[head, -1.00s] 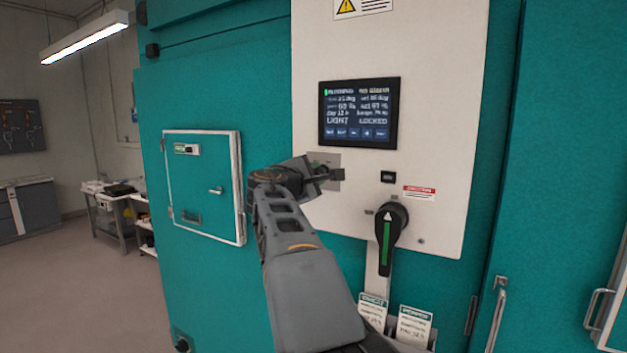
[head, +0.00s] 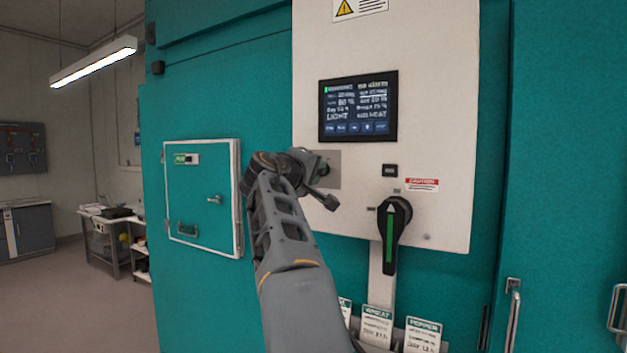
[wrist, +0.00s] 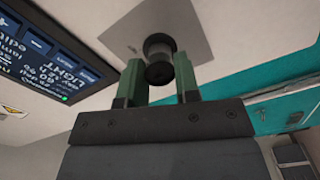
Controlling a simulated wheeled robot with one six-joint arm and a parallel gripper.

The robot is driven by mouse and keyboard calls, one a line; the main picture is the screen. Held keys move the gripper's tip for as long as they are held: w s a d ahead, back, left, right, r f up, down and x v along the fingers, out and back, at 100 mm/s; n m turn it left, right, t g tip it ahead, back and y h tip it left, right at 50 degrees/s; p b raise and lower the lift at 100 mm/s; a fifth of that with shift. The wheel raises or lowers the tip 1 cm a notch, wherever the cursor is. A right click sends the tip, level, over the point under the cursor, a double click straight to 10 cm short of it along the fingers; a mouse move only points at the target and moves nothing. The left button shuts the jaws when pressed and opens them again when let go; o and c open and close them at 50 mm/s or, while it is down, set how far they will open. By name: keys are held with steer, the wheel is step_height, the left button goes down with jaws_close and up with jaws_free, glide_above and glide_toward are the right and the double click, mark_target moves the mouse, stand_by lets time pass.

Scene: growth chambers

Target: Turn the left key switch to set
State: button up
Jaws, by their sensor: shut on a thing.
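The left key switch is a short black cylinder (wrist: 159,60) on a square grey plate, seen in the wrist view. The plate (head: 335,165) shows in the head view on the white panel below the screen. My gripper (wrist: 160,75) has its two green fingers on either side of the cylinder and is shut on it. In the head view my gripper (head: 322,172) is tilted and hides most of the switch. The dark screen (head: 358,106) shows lines of text, "LIGHT" among them. The switch's position marks cannot be read.
A black rotary handle (head: 394,220) with a green stripe juts out lower right of my gripper. A small black module (head: 390,171) sits above it. Tag cards (head: 377,326) stand below the panel. A small teal door (head: 202,198) is at left.

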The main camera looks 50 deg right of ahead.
steer(key=shift+m+b, duration=0.3)
steer(key=shift+m, duration=0.4)
steer(key=o, duration=0.9)
steer(key=b+v, duration=0.4)
steer(key=v, duration=0.9)
steer(key=shift+s+a, duration=0.1)
steer(key=shift+a, duration=0.3)
